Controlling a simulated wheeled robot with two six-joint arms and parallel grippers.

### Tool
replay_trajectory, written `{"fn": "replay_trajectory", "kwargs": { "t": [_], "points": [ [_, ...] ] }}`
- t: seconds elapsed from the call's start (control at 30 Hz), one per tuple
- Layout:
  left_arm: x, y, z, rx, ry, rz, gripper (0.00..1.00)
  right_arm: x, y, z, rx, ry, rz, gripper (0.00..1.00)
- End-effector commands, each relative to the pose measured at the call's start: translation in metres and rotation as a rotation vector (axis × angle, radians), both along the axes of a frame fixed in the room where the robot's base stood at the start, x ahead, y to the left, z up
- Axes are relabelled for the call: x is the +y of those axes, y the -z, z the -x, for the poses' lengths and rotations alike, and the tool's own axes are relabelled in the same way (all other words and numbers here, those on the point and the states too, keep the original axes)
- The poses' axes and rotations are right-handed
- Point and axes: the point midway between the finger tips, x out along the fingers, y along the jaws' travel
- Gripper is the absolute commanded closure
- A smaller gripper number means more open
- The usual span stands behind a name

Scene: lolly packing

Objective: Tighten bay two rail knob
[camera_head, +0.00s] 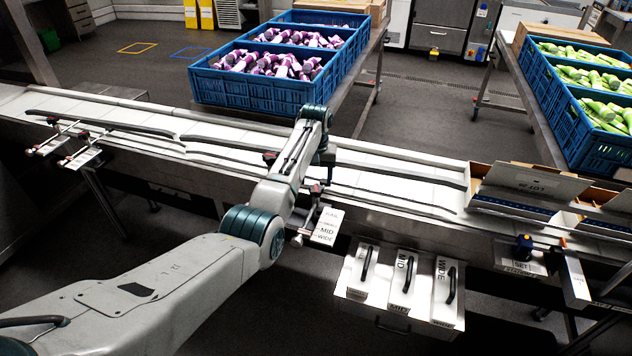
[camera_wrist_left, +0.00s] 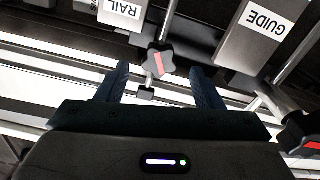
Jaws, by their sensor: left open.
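The RAIL plate (camera_head: 326,224) there carries MID and WIDE marks. Its bay number is not readable. My right gripper is out of view.
A GUIDE plate (camera_wrist_left: 265,22) and another black and red knob (camera_wrist_left: 308,140) are close by on the right. The conveyor (camera_head: 390,187) runs behind. A box with handled NARROW, MID and WIDE pieces (camera_head: 400,285) hangs at front right. Blue crates (camera_head: 240,105) stand beyond.

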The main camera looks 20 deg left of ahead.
Motion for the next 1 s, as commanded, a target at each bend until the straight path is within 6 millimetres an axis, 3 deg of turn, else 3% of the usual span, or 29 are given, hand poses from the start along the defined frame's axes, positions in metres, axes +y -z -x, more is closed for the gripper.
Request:
{"fn": "replay_trajectory", "kwargs": {
  "t": [0.2, 0.57, 0.8, 1.0],
  "points": [
    [0.0, 0.027, 0.0, 0.001, 0.0, 0.0, 0.39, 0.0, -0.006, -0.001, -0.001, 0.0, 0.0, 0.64],
    [0.0, 0.034, 0.0, -0.001, 0.0, 0.0, 0.39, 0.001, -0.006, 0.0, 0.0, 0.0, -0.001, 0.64],
    [0.0, 0.034, 0.0, -0.001, 0.0, 0.0, 0.82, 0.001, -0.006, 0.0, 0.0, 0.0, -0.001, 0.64],
    [0.0, 0.033, 0.0, 0.0, 0.007, 0.0, 0.84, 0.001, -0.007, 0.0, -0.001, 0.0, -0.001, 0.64]
  ]
}}
